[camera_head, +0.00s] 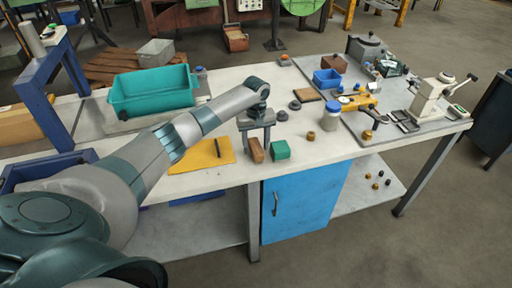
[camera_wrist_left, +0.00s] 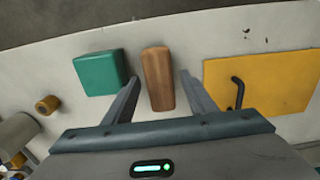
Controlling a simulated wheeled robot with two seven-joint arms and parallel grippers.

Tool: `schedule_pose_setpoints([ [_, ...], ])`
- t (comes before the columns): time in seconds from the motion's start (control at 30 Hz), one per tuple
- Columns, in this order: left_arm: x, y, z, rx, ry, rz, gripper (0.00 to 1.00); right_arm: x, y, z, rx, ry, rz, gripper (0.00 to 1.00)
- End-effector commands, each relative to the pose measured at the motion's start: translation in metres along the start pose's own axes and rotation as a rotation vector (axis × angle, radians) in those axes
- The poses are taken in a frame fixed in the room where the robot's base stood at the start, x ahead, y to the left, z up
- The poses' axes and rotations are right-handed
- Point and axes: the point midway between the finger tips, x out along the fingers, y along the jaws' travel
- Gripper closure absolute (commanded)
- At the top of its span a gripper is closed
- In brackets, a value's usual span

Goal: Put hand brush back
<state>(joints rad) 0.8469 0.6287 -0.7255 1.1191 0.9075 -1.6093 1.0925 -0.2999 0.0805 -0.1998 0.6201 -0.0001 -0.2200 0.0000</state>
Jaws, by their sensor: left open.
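A brown wooden block-like piece, which looks like the hand brush (camera_head: 257,155), lies near the front edge of the white bench; no bristles show. My left gripper (camera_head: 256,144) is over it, fingers pointing down. In the left wrist view the brush (camera_wrist_left: 157,82) lies between the two spread fingers of the left gripper (camera_wrist_left: 160,76), with a gap on each side. The left gripper is open and holds nothing. My right gripper is out of view.
A green block (camera_head: 281,150) lies close to the right of the brush. A yellow pad (camera_head: 202,156) with a dark handle-like piece lies to its left. A teal bin (camera_head: 152,92) stands behind. A blue-lidded jar (camera_head: 332,117) and tools stand on the right.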

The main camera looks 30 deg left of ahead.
Motion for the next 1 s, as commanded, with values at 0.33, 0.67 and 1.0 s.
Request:
schedule_pose_setpoints([
  [0.33, -0.052, 0.001, -0.001, 0.002, 0.003, 0.005, 0.49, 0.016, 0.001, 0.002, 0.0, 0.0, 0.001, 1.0],
  [0.67, -0.102, 0.001, -0.001, 0.0, 0.002, 0.004, 0.49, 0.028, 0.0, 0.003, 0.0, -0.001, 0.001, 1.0],
  [1.0, -0.113, 0.0, 0.0, 0.0, 0.0, 0.001, 0.49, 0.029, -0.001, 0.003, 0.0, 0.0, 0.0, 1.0],
])
